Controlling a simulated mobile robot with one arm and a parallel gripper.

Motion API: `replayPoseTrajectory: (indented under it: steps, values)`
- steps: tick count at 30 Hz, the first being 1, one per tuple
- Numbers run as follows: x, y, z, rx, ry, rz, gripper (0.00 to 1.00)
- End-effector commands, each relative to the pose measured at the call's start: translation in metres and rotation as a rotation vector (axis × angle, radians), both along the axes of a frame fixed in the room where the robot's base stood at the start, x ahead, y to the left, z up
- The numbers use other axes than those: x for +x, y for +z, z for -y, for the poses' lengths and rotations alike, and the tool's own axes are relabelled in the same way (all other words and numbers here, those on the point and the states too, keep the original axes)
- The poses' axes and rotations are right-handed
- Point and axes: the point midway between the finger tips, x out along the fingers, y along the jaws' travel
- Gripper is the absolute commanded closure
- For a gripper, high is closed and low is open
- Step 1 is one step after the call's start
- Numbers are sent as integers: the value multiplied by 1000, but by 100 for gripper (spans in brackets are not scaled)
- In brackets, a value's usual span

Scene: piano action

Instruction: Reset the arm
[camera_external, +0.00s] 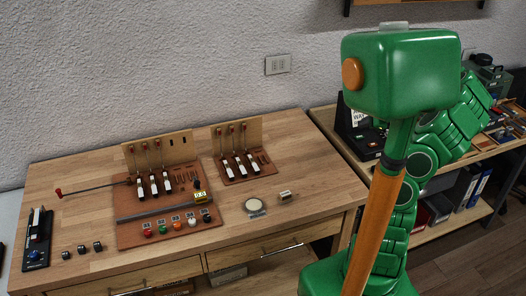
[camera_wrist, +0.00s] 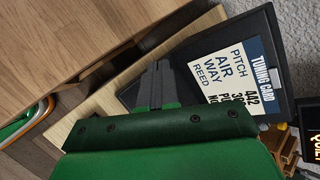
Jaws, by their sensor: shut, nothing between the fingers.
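My gripper (camera_wrist: 156,66) shows in the wrist view as two dark grey fingers close together, with nothing between them. It points toward the wooden edge of a bench and the side of a dark case (camera_wrist: 273,40). A white tuning card (camera_wrist: 225,65) lies in that case. I cannot tell whether the fingers touch the case. In the external view my green arm stands at the right, in front of the side bench, and my fingers cannot be made out there.
A wooden workbench (camera_external: 290,150) carries a red-brown action board (camera_external: 125,235), a smaller action stand (camera_external: 240,165) and a round pale disc (camera_external: 254,204). The side bench (camera_external: 320,112) holds the dark case and, farther right, cluttered parts. Binders (camera_external: 478,186) stand on its lower shelf.

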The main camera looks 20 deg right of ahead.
Motion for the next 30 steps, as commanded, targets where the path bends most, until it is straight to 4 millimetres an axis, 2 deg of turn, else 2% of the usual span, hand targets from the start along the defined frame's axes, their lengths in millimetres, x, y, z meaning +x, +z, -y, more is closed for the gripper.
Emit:
replayPoseTrajectory:
  steps: [1, 6, 11, 15, 21, 25, 30]
  values:
    - [-1, 9, -25, -29, 78, -2, 100]
    - [-17, 31, -98, -134, 343, -18, 100]
    - [-44, 44, -157, -230, 582, -39, 100]
    - [-76, 53, -200, -312, 782, -61, 100]
    - [-129, 61, -244, -421, 1048, -101, 100]
    - [-166, 65, -263, -490, 1211, -133, 100]
    - [-217, 68, -277, -569, 1409, -182, 100]
